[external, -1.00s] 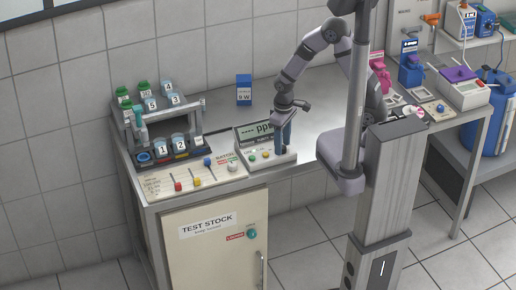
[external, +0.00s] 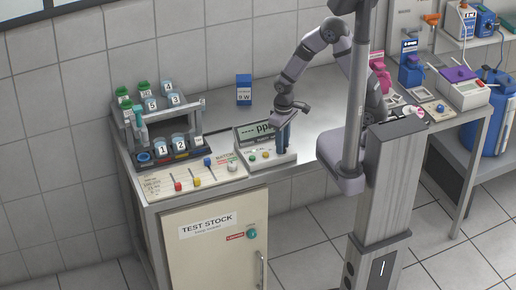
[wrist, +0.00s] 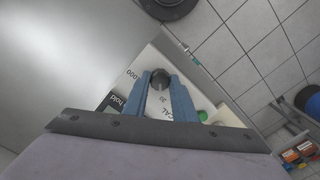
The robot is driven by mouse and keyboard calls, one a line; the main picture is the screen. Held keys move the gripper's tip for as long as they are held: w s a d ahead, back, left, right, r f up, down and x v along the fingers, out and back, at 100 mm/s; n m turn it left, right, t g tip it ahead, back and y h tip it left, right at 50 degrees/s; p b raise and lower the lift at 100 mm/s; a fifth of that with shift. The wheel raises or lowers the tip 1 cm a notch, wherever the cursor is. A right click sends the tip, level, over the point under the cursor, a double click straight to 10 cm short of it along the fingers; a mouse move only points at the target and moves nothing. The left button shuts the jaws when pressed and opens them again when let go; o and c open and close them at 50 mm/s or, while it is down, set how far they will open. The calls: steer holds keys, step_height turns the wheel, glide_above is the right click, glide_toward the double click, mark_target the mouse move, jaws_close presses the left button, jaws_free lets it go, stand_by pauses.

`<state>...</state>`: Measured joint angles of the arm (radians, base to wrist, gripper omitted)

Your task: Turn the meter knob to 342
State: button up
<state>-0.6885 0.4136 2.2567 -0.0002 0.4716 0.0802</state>
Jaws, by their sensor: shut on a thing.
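The meter (external: 246,152) is a pale box with a dark display on the metal bench. My gripper (external: 282,148) points down over the meter's right side. In the wrist view my two blue fingers (wrist: 162,84) are shut on the dark round knob (wrist: 160,79), one on each side. The meter's printed face shows around the knob, with part of the words "hold" and "CAL". The knob's pointer and exact angle cannot be made out. In the external view the fingers hide the knob.
A rack with numbered jars (external: 190,126) stands left of the meter, behind a panel with coloured sliders (external: 197,181). A blue box (external: 244,89) stands behind the meter. Bare bench lies to the meter's right.

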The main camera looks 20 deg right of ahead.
steer(key=m, duration=0.4)
steer(key=shift+r+m+p, duration=0.1)
steer(key=shift+m+p, duration=0.2)
steer(key=shift+p, duration=0.1)
steer(key=shift+w+a+m, duration=0.1)
steer(key=shift+m, duration=2.1)
steer(key=o, duration=1)
steer(key=shift+o, duration=0.2)
steer(key=shift+r, duration=0.1)
steer(key=shift+r+b, duration=0.45)
steer(key=shift+r, duration=3.1)
